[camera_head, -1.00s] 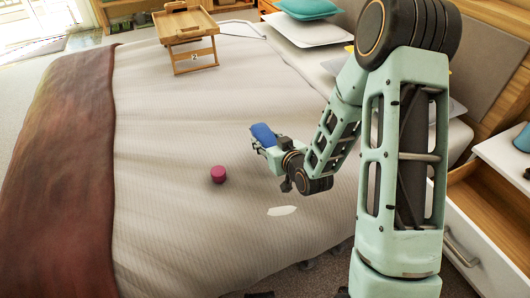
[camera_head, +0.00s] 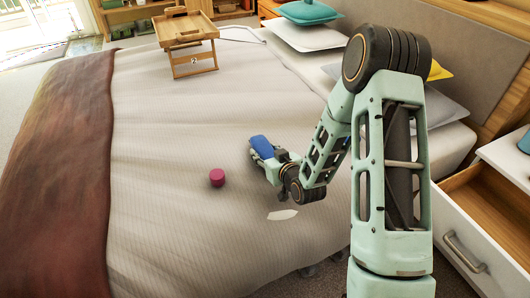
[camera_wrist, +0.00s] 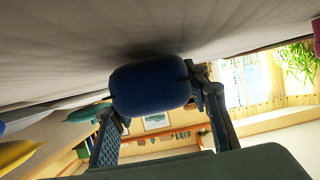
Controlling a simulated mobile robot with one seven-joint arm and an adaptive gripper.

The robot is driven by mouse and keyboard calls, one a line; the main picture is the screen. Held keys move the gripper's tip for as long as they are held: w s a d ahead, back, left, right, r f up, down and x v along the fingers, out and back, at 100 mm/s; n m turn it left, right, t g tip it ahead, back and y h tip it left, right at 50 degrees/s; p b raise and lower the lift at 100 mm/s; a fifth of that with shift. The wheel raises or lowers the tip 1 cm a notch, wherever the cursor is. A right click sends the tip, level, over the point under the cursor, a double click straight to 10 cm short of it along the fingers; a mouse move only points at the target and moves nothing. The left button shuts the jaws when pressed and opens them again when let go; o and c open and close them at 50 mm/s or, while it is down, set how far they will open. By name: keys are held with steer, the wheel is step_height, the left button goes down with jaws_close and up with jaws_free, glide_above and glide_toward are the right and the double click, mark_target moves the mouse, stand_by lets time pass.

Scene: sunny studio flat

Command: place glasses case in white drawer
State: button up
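The blue glasses case (camera_head: 262,146) is in my gripper (camera_head: 264,151), low over the bed. In the wrist view the case (camera_wrist: 150,88) sits between the two fingers (camera_wrist: 158,112), which touch it on both sides. The white drawer (camera_head: 470,240) is at the right, pulled open, with a wooden inside (camera_head: 500,212) of which the visible part looks empty. My arm stands between the case and the drawer in the head view.
The bed (camera_head: 170,130) fills the middle. A magenta round object (camera_head: 217,177) and a flat white piece (camera_head: 282,214) lie on it near my gripper. A wooden tray table (camera_head: 187,35) stands at its far end. A teal object (camera_head: 524,143) is on the nightstand top (camera_head: 508,155).

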steer(key=o, duration=0.4)
steer(key=shift+c, duration=0.2)
steer(key=shift+r, duration=0.1)
